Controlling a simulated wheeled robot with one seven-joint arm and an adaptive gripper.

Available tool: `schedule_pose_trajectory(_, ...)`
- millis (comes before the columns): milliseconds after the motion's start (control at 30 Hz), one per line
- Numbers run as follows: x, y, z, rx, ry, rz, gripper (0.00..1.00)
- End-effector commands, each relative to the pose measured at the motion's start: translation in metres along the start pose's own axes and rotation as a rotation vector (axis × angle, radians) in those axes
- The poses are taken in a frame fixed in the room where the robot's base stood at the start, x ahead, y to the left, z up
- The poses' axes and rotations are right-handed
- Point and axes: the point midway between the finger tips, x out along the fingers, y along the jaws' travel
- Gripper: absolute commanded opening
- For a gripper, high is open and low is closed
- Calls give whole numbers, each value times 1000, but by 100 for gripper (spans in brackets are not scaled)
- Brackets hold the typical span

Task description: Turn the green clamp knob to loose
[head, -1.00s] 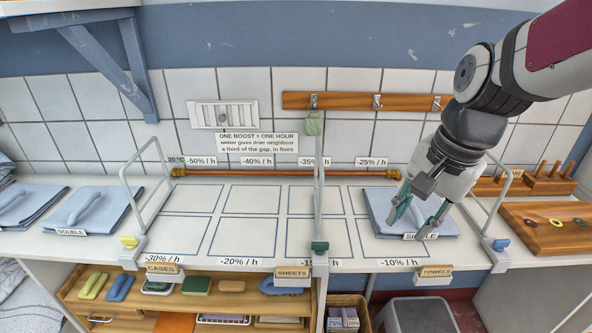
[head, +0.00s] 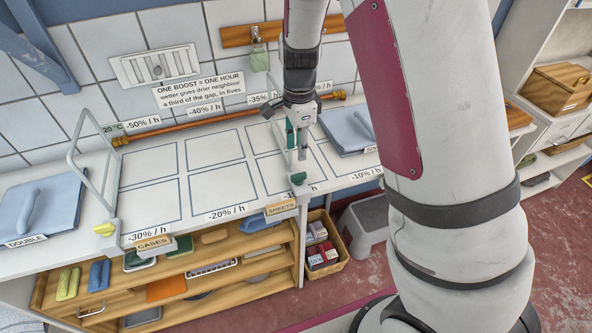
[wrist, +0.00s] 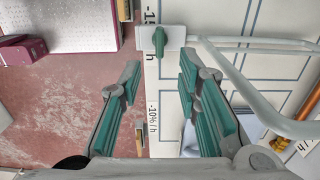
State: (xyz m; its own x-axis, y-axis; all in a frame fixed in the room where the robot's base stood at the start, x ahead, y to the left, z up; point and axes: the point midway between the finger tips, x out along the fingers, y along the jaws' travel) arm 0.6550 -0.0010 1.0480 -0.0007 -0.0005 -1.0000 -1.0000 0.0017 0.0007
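The green clamp knob (head: 298,178) sits on its white clamp block at the counter's front edge. In the wrist view the green knob (wrist: 158,42) is a small bar, lengthwise up and down in the picture, at the foot of a white rail frame (wrist: 226,75). My gripper (head: 297,147) is above the counter, behind and above the knob in the head view. In the wrist view my gripper (wrist: 160,66) is open and empty, its green-padded fingers on either side of the line to the knob, apart from it. My arm hides the counter's right part.
A yellow knob (head: 104,229) is on the left clamp frame. Folded blue cloth (head: 347,130) lies right of my gripper. Shelves with a SHEETS tag (head: 280,208) and a wicker basket (head: 326,262) are below the counter. The marked squares on the counter are bare.

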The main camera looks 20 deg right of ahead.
Motion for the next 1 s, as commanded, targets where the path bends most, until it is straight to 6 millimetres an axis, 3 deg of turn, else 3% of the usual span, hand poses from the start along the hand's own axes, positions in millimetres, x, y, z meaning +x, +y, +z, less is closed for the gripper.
schedule_pose_trajectory(300, 63, 2, -1, 1, 0, 4, 31)
schedule_pose_trajectory(500, 90, 1, 0, -1, 0, 2, 31)
schedule_pose_trajectory(967, 100, 0, 0, -2, -1, -1, 31)
schedule_pose_trajectory(1000, 100, 0, 0, -2, 0, -1, 22)
